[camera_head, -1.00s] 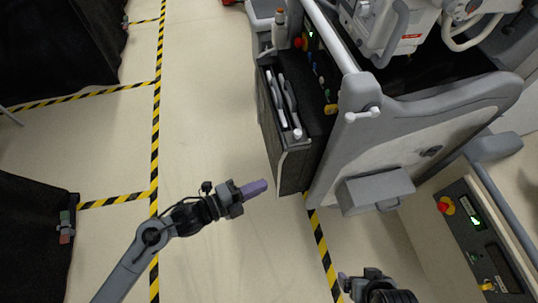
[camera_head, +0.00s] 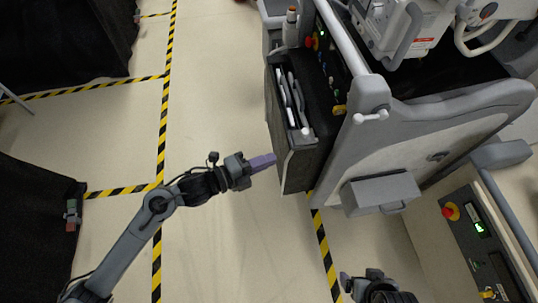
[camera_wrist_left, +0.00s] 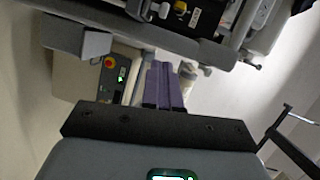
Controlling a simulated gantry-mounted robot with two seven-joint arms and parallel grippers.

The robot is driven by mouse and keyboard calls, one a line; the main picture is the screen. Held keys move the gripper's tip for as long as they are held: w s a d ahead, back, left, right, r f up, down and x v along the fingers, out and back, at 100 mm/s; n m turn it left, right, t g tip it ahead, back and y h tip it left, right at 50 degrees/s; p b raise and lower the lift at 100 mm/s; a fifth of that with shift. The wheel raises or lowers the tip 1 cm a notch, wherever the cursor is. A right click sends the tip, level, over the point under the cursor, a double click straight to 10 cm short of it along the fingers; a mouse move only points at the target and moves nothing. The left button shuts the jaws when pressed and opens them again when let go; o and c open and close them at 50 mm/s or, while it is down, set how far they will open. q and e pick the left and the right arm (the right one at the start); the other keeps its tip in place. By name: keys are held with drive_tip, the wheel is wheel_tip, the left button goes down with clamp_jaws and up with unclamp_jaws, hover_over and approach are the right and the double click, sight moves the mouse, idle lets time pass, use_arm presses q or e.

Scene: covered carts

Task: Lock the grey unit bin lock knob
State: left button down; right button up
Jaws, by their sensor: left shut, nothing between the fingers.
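The grey unit (camera_head: 340,165) stands at right in the head view, with a dark bin (camera_head: 297,165) on its left side. A small white knob (camera_head: 306,132) sits at the bin's near top end, and a white T-shaped handle (camera_head: 370,116) is on the unit's corner. I cannot tell which is the lock knob. My left gripper (camera_head: 264,163), with purple fingers, is shut and empty, just left of the bin's near end; any contact is unclear. Its fingers also show in the left wrist view (camera_wrist_left: 163,86). My right gripper (camera_head: 345,280) is partly visible at the bottom edge; its jaw state is unclear.
A grey box (camera_head: 380,193) juts from the unit's near panel. A control panel with a red button (camera_head: 450,211) is at far right. Dark covered carts (camera_head: 35,225) stand at left. Open floor with yellow-black tape (camera_head: 161,130) lies between.

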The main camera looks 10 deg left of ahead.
sight(296, 141)
use_arm(q)
drive_tip(key=b+x, duration=0.1)
drive_tip(key=x, duration=0.2)
drive_tip(key=b+x, duration=0.1)
drive_tip(key=x, duration=0.3)
drive_tip(key=w+a+b+x, duration=0.1)
drive_tip(key=x, duration=0.2)
drive_tip(key=shift+w+f, duration=0.2)
drive_tip(key=shift+f, duration=0.05)
drive_tip(key=shift+w+b, duration=0.3)
drive_tip(key=shift+w, duration=0.35)
